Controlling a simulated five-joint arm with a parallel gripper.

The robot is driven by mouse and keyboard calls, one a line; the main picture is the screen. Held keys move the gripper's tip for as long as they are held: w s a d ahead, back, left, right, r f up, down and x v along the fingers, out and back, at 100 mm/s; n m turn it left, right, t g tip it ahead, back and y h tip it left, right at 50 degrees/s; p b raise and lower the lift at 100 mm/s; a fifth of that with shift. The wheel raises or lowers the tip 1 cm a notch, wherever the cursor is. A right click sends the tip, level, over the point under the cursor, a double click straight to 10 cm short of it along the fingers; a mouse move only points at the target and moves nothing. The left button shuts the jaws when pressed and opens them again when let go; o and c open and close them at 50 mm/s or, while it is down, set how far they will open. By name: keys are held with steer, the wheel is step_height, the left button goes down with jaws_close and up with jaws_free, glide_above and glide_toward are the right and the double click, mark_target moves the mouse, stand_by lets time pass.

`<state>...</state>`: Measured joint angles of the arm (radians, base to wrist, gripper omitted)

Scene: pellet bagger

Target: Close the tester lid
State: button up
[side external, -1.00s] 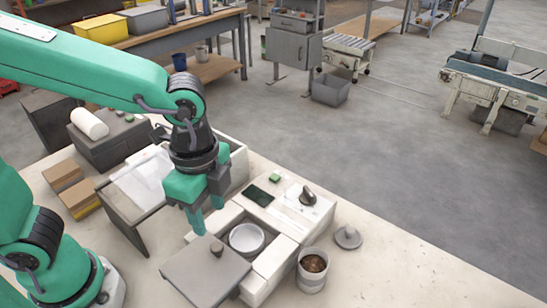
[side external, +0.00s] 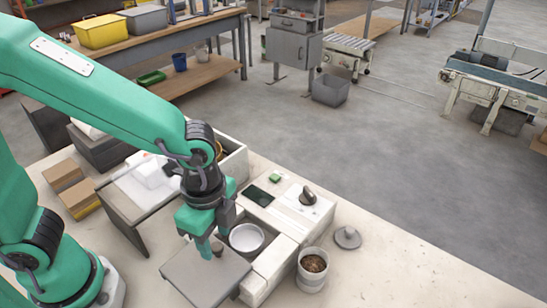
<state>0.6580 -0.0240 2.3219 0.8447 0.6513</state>
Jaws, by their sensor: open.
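The tester (side external: 285,262) is a white box on the bench with a dark screen and a knob on its top. Its grey lid (side external: 203,283) lies swung open, flat, on the near left side of the box. The open chamber shows a round white dish (side external: 246,238). My gripper (side external: 214,243) is open and points down over the far part of the lid, left of the dish. The small dark lid knob (side external: 217,248) shows at the fingertips, partly hidden; I cannot tell whether the fingers touch it.
A cup of brown pellets (side external: 313,264) stands right of the tester, with a grey round cap (side external: 347,237) behind it. A grey panel (side external: 128,218) and brown boxes (side external: 72,190) stand to the left. The bench at front right is clear.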

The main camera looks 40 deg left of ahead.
steer(key=shift+f, duration=0.65)
steer(key=shift+c, duration=0.5)
jaws_close()
steer(key=shift+w+r, duration=0.1)
steer(key=shift+w, duration=5.85)
steer(key=shift+o, duration=0.5)
jaws_free()
steer(key=shift+s, duration=0.1)
